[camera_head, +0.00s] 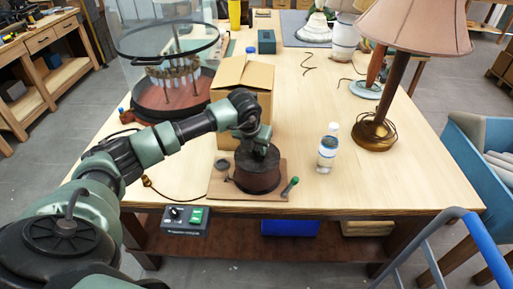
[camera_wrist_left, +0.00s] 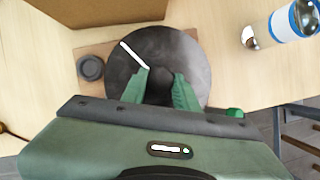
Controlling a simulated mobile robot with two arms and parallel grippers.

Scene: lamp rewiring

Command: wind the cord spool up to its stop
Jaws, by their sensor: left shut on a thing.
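The cord spool (camera_head: 257,174) is a dark, squat drum on a thin wooden board (camera_head: 222,188) near the table's front edge. The wrist view shows its round grey top (camera_wrist_left: 190,55) from above, with a white line running from near the hub toward the upper left. My left gripper (camera_head: 257,142) is over the spool's middle. In the wrist view its green fingers (camera_wrist_left: 160,88) are on both sides of a dark central knob (camera_wrist_left: 160,76), shut on it. The cord on the drum and the stop cannot be made out. My right gripper is not in view.
A small dark round piece (camera_head: 222,164) and a green-ended lever (camera_head: 290,186) are at the board's sides. A cardboard box (camera_head: 243,76) stands close behind. A water bottle (camera_head: 328,148) and a lamp (camera_head: 376,130) stand to the right.

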